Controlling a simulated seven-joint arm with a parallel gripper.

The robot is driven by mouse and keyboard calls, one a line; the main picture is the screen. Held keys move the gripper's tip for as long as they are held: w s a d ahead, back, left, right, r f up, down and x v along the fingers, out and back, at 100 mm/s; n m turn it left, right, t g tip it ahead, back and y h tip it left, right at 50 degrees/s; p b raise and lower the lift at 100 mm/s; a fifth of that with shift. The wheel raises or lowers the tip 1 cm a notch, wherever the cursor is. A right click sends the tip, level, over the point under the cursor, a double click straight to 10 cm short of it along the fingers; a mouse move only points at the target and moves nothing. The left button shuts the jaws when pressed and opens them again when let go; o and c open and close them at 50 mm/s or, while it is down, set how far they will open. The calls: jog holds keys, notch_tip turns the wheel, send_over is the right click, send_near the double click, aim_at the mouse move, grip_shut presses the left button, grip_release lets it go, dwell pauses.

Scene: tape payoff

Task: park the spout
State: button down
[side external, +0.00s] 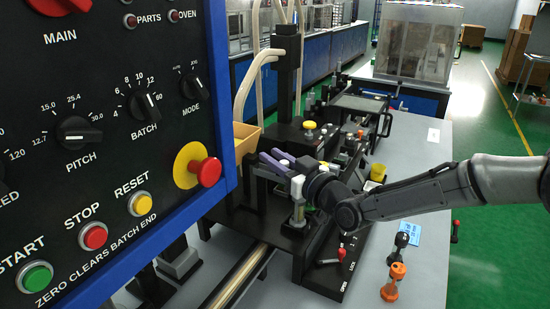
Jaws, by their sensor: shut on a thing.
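My gripper (273,163) is over the black machine bed (294,241), left of the picture's middle, with my arm reaching in from the right. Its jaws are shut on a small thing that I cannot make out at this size. Dark and purple-grey pieces show at the jaws, and a white block is just behind them. I cannot pick out the spout with certainty. A black column (288,60) with pale hoses (254,85) stands behind the gripper.
A control panel (100,130) with knobs and buttons fills the left. An open tan box (245,138) is beside the column. A red-handled lever (340,254) is at the bed's front.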

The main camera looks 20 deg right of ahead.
jog(key=shift+a, duration=0.1)
jog(key=shift+s+a+f+m+t+h, duration=0.1)
jog(key=shift+s+m+t+h, duration=0.1)
jog(key=shift+m+h, duration=0.55)
jog(key=shift+s+a+r+m+t+h, duration=0.15)
jog(key=shift+m+h, duration=0.3)
jog(key=shift+h, duration=0.6)
jog(key=shift+s+a+f+m+t+h, duration=0.15)
jog(key=shift+m+t+h, duration=0.1)
jog(key=shift+m+h, duration=0.5)
jog(key=shift+s+a+m+g+h, duration=0.15)
jog(key=shift+m+h, duration=0.7)
jog(key=shift+h, duration=0.65)
jog(key=shift+s+a+m+g+h, duration=0.15)
jog(key=shift+m+h, duration=0.65)
jog(key=shift+h, duration=0.95)
jog(key=c, duration=0.7)
grip_release()
jog(key=v, duration=1.3)
jog(key=shift+s, duration=0.3)
jog(key=shift+a, duration=0.15)
